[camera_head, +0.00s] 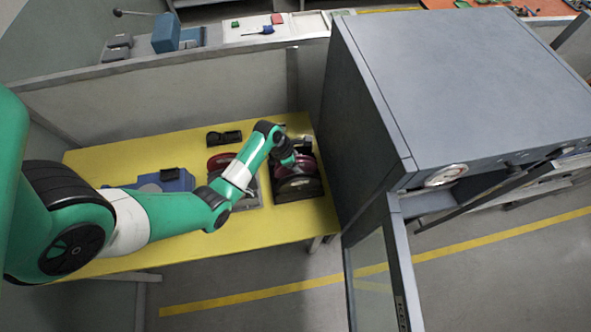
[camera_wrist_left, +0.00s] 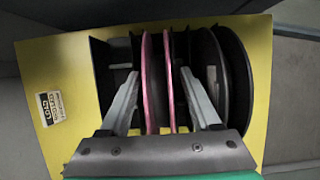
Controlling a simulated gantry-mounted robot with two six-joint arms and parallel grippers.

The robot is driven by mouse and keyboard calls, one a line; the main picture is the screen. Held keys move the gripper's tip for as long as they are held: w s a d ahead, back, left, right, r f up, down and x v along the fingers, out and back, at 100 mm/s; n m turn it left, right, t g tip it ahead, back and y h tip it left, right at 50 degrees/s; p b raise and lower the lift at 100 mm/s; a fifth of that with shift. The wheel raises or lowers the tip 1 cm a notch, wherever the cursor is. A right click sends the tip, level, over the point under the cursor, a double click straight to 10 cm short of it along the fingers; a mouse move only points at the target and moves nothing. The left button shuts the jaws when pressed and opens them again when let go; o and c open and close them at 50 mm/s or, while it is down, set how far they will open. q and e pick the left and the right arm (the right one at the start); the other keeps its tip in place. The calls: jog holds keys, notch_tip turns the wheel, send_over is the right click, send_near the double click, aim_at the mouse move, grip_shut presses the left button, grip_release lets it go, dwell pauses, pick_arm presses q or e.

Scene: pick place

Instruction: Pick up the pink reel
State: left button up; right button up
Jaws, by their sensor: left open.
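The pink reel (camera_wrist_left: 154,85) stands on edge in the left wrist view, its two pink rims side by side between my fingers. My left gripper (camera_wrist_left: 159,76) is open, with one finger on each side of the pink reel. The left finger shows a gap to the pink rim; the right finger is among the dark discs, and I cannot tell whether it touches anything. In the head view, my left gripper (camera_head: 291,161) is over the dark rack (camera_head: 298,190) at the table's right end, and my wrist partly hides the reel. My right gripper is not in view.
Black discs (camera_wrist_left: 235,75) stand close to the right of the pink reel. On the yellow table (camera_head: 130,158) are a red round item (camera_head: 220,161), a blue case (camera_head: 175,181) and a black item (camera_head: 224,138). A large grey cabinet (camera_head: 370,120) with an open door stands close right.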

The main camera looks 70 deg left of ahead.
pick_arm(q)
grip_shut()
dwell(0.4)
